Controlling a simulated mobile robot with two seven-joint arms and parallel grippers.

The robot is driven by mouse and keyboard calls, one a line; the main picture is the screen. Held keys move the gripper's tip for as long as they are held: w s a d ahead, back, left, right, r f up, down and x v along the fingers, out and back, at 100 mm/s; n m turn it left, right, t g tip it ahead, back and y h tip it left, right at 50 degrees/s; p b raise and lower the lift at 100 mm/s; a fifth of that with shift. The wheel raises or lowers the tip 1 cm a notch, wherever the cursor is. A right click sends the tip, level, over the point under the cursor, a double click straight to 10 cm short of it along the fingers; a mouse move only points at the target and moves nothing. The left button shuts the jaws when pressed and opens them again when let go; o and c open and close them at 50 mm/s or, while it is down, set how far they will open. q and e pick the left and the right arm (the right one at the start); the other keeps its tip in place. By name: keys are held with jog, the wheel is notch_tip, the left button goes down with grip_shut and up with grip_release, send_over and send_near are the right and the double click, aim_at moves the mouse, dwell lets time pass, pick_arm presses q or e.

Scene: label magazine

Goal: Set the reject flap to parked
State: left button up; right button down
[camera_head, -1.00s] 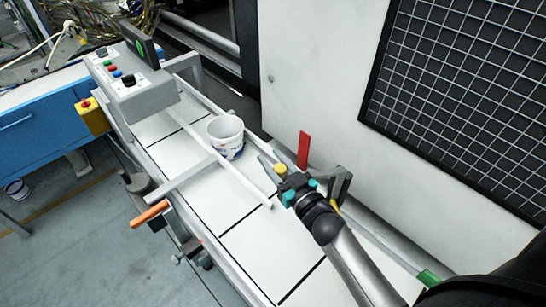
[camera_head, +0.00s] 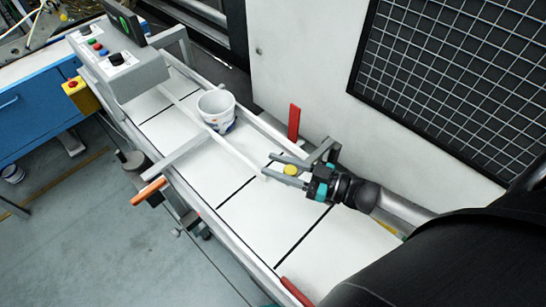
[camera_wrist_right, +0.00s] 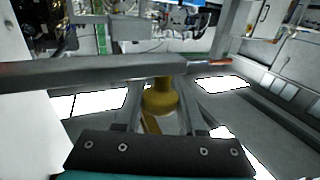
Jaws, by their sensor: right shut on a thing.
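My right gripper (camera_head: 278,164) is over the belt, its two fingers around a small yellow knob (camera_head: 291,170), shut on it. In the right wrist view the yellow knob (camera_wrist_right: 160,97) stands between the fingers, below a grey bar (camera_wrist_right: 120,70) that crosses the picture. A red upright tab (camera_head: 293,122) stands by the far rail, just beyond the gripper. An orange-handled arm (camera_head: 148,190) reaches over the near edge of the belt. I cannot tell for certain which part is the reject flap; no parked mark is readable. My left gripper is not in view.
A grey control box (camera_head: 120,65) is at the far left end. A white cabinet wall (camera_head: 300,60) closes the back. A red strip (camera_head: 295,291) lies at the near edge.

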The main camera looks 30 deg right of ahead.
jog(key=shift+s, duration=0.2)
dwell(0.3)
jog(key=c, duration=0.5)
grip_release()
jog(key=b+v, duration=0.1)
jog(key=v, duration=1.4)
jog(key=shift+d, duration=0.35)
jog(key=shift+a, duration=0.15)
